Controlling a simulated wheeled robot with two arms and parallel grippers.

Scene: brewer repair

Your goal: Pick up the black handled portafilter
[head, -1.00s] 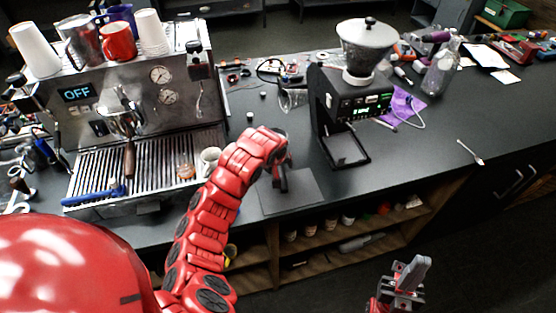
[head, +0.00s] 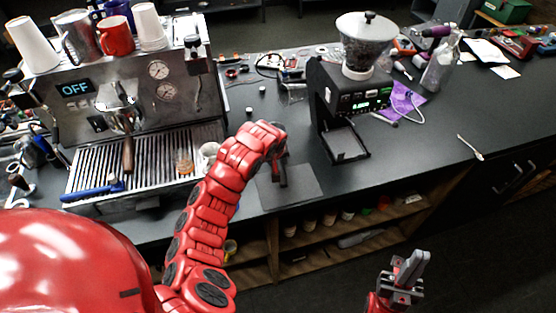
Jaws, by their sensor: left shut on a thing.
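My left gripper (head: 279,170) is low over a dark mat (head: 302,190) at the counter's front edge. Its own red arm hides much of it. It is shut on a dark thing, which I take to be the black handled portafilter; only a small dark part shows below the wrist, and its shape is mostly hidden. My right gripper (head: 408,268) is in front of the counter at the lower right, empty, with its fingers apart. A second portafilter with a brown handle (head: 128,155) sits in the espresso machine (head: 140,95).
A black grinder (head: 350,110) with a grey hopper stands right of the mat. A spoon (head: 470,147) lies on clear counter at the right.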

